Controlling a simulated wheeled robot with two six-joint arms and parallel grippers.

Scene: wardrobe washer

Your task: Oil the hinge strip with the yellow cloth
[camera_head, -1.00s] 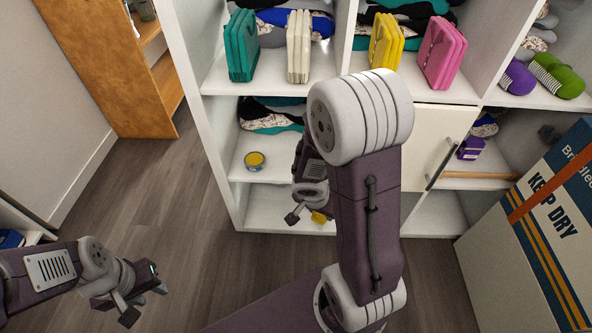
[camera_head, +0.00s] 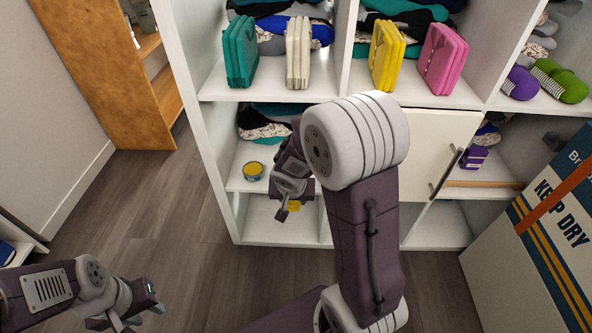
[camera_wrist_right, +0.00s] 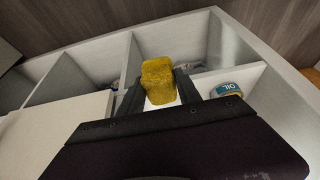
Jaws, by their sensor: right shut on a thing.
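The yellow cloth (camera_wrist_right: 159,78) is a thick folded block between the fingers of my right gripper (camera_wrist_right: 160,95), which is shut on it. In the head view a bit of the cloth (camera_head: 294,206) shows beside the right gripper (camera_head: 289,208), in front of the lower shelves. An open oil tin (camera_head: 253,171) with yellow content stands on the low left shelf, left of that gripper. In the wrist view the tin (camera_wrist_right: 228,90), labelled OIL, is right of the cloth and apart from it. My left gripper (camera_head: 137,318) is open and empty, low at the left. I cannot pick out the hinge strip.
A white cabinet door (camera_head: 440,145) with a dark handle is right of my right arm. Coloured cases and folded clothes fill the upper shelves. A large KEEP DRY box (camera_head: 535,240) stands at the right. The floor (camera_head: 170,215) at left is clear.

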